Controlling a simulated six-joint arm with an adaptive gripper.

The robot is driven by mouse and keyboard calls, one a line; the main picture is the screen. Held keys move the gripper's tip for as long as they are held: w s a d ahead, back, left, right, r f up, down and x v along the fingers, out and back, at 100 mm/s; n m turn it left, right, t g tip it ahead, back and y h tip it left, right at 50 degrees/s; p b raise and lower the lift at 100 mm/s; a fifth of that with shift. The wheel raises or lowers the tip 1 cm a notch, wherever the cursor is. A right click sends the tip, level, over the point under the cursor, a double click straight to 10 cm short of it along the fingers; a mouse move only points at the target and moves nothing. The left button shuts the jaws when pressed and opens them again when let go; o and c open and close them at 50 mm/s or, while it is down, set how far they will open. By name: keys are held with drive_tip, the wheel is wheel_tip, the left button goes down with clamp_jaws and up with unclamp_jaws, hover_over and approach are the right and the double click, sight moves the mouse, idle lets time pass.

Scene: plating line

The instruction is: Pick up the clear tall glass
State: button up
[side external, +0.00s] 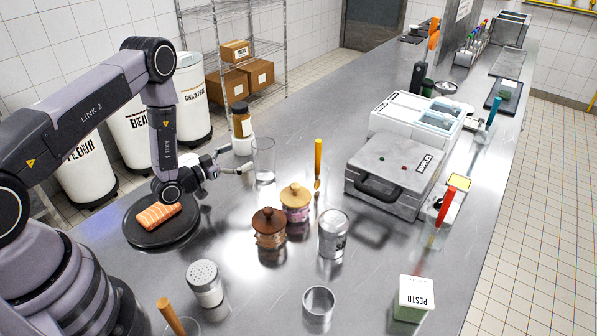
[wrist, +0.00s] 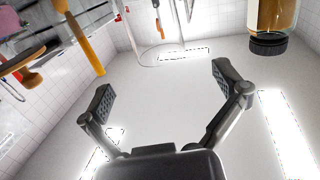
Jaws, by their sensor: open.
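The clear tall glass (side external: 264,161) stands upright on the steel counter, left of centre in the side view. My gripper (side external: 240,160) is just left of it, pointing toward it, with a small gap seeming to remain. In the wrist view my gripper (wrist: 163,92) has its two fingers wide apart, with nothing solid seen between them. A faint, see-through outline beyond the fingers may be the glass, but I cannot tell for sure.
A bottle with a dark cap (side external: 241,122) stands close behind the glass. Two lidded pots (side external: 270,230) (side external: 295,203) and an orange-handled utensil (side external: 318,160) are nearby to the right. A salmon piece (side external: 158,215) lies on a dark round plate (side external: 150,240). A press (side external: 395,165) stands farther right.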

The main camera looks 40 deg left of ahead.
sight(254, 149)
drive_tip(key=x, duration=0.7)
drive_tip(key=shift+w, duration=0.15)
drive_tip(key=shift+c, duration=0.3)
drive_tip(key=c, duration=1.3)
drive_tip(key=shift+o, duration=0.2)
